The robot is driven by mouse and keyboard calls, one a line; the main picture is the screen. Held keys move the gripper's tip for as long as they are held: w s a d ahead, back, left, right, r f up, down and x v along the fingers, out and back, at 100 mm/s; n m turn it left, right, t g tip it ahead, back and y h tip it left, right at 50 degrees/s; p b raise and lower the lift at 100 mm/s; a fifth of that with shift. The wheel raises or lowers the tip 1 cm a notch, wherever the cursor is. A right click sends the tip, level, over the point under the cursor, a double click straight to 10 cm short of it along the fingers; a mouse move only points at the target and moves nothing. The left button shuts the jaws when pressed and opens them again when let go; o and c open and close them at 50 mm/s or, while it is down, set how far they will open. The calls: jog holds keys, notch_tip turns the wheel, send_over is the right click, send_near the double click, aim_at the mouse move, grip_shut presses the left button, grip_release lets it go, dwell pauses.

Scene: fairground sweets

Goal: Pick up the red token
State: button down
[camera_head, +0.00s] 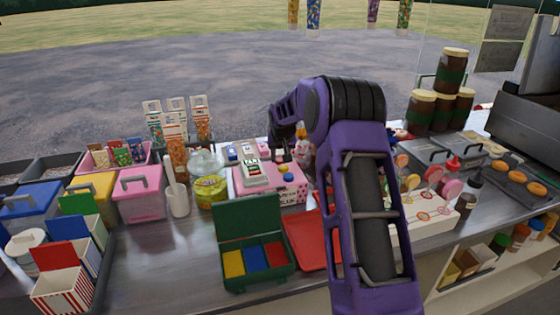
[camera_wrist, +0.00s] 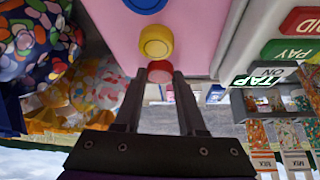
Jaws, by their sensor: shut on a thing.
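The red token (camera_wrist: 159,70) is a small round piece between the two fingertips of my gripper (camera_wrist: 160,78) in the wrist view. My gripper is shut on it, close beside the pink box (camera_wrist: 110,25). A yellow token (camera_wrist: 155,42) is right beside the red one, and a blue token (camera_wrist: 145,5) is at the top edge. In the head view, my gripper (camera_head: 286,156) is over the pink box (camera_head: 262,197) at the counter's middle. The red token cannot be made out there.
A card reader (camera_head: 254,170) stands on the pink box's left part. A green case (camera_head: 253,220) with yellow, blue and red compartments is in front, beside a red tray (camera_head: 306,240). A round yellow tub (camera_head: 210,190) is to the left, and lollipops (camera_head: 433,175) are to the right.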

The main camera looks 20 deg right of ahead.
jog(key=shift+r, duration=0.15)
notch_tip(320, 180, up, 9)
jog(key=a+n+y+p, duration=0.3)
jog(key=a+n, duration=0.3)
jog(key=a, duration=0.4)
jog(key=shift+s+d+f+b, duration=0.1)
jog(key=shift+s+f, duration=0.05)
jog(key=shift+f, duration=0.55)
jog(key=shift+s+d+f+b, duration=0.1)
jog(key=shift+f, duration=0.65)
jog(key=shift+s+d+f+b, duration=0.1)
jog(key=shift+s+f, duration=0.05)
jog(key=shift+f, duration=0.55)
notch_tip(320, 180, up, 9)
jog(key=p, duration=0.1)
send_over(279, 161)
jog(key=a, duration=0.4)
jog(key=shift+s, duration=0.4)
